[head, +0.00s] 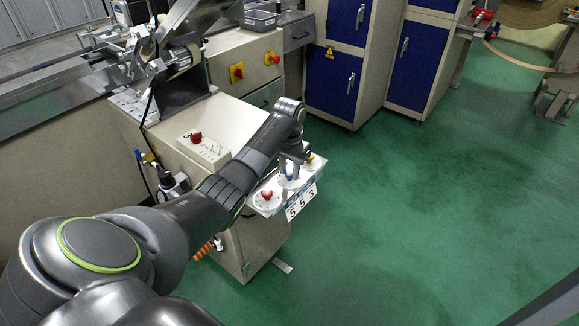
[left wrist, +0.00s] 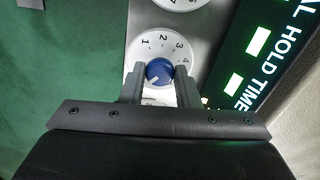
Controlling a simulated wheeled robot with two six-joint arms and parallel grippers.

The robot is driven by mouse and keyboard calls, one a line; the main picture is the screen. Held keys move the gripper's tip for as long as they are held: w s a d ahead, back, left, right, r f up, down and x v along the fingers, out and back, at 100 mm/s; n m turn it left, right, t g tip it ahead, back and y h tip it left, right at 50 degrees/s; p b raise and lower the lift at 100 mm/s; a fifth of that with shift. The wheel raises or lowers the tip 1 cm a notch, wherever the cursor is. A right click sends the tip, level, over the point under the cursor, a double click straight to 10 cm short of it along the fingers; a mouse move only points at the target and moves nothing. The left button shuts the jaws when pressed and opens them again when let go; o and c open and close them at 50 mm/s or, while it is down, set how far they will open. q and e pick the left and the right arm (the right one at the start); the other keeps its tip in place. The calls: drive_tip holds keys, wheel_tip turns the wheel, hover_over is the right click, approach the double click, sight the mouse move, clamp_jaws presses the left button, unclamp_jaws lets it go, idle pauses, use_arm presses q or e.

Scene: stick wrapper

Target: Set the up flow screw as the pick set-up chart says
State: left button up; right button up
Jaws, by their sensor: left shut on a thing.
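My left gripper (head: 292,160) is over a small dial panel (head: 279,207) on the machine's corner. In the left wrist view the left gripper (left wrist: 160,85) is shut on a blue knob (left wrist: 159,69). The knob sits on a white dial (left wrist: 140,49) with the numbers 1 to 4 visible; its lower part is hidden by the fingers. A pale mark on the knob appears to point lower left. A red knob (head: 267,195) and a yellow knob (head: 309,157) flank it. A white card (head: 301,203) reads 5 5 3. I cannot tell which knob is the up flow screw. My right gripper is not in view.
Beside the dial in the wrist view is a dark label strip (left wrist: 258,85) with "HOLD TIME" lettering and lit green blocks. A control box with a red knob (head: 196,137) stands on the machine top. Blue-doored cabinets (head: 417,66) stand behind. Green floor (head: 450,200) is clear at right.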

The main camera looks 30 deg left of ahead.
use_arm(q)
drive_tip(key=n+p, duration=0.2)
drive_tip(key=p, duration=0.1)
drive_tip(key=n+p, duration=0.2)
drive_tip(key=p, duration=0.1)
drive_tip(key=n+p, duration=0.3)
drive_tip(key=shift+r+p, duration=0.3)
drive_tip(key=shift+p, duration=0.1)
drive_tip(key=shift+n+p, duration=0.65)
drive_tip(key=shift+n, duration=0.35)
drive_tip(key=n+p, duration=0.1)
drive_tip(key=n, duration=0.1)
drive_tip(key=shift+f+n, duration=0.1)
drive_tip(key=shift+n, duration=0.3)
drive_tip(key=n+p, duration=0.1)
drive_tip(key=n, duration=0.2)
drive_tip(key=shift+n+p, duration=0.3)
drive_tip(key=shift+p, duration=0.05)
drive_tip(key=n, duration=0.3)
drive_tip(key=shift+w+p, duration=0.1)
drive_tip(key=shift+p, duration=0.25)
drive_tip(key=shift+f+n, duration=0.1)
drive_tip(key=shift+n, duration=1.7)
drive_tip(key=o, duration=1)
drive_tip(key=shift+c, duration=0.2)
